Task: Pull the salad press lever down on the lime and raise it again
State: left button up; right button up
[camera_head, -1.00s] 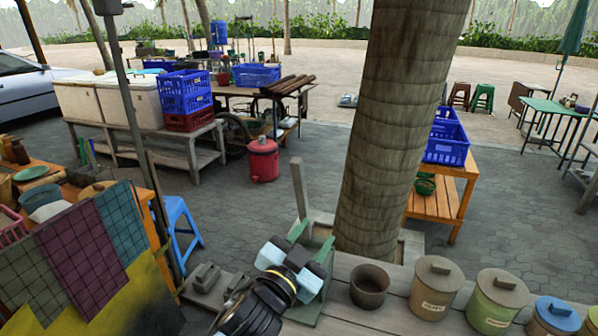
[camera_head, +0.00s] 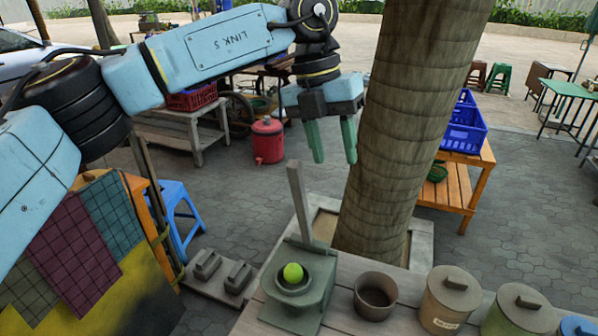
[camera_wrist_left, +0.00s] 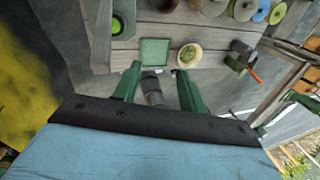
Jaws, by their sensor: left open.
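The salad press (camera_head: 312,305) is a grey-green block on the wooden counter in the head view. A bright green lime (camera_head: 293,273) sits in its round cup. The press lever (camera_head: 300,205) stands nearly upright behind the cup. My left gripper (camera_head: 335,160) hangs with its green fingers down, above and right of the lever top in the picture, apart from it. It is open and looks empty. In the left wrist view its fingers (camera_wrist_left: 157,78) are spread, and a green round thing that looks like the lime (camera_wrist_left: 118,26) shows at upper left. My right gripper is out of view.
An open dark pot (camera_head: 375,296) and lidded canisters (camera_head: 449,300) stand right of the press. Grey blocks (camera_head: 222,272) lie to its left. A thick tree trunk (camera_head: 410,110) rises close behind the counter, near my left gripper.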

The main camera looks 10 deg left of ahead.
aim_at(296, 194)
pick_arm(q)
jog(key=a+r+y, duration=0.1)
jog(key=a, duration=0.1)
jog(key=w+a+r+n+y, duration=0.1)
jog(key=a, duration=0.1)
jog(key=w+a+r, duration=0.1)
jog(key=a+r, duration=0.1)
jog(key=shift+a+t+y, duration=0.15)
jog(key=shift+t+y, duration=0.25)
jog(key=shift+a+f, duration=0.1)
jog(key=shift+f, duration=0.1)
notch_tip(296, 194, down, 13)
jog(key=shift+r, duration=0.2)
grip_shut()
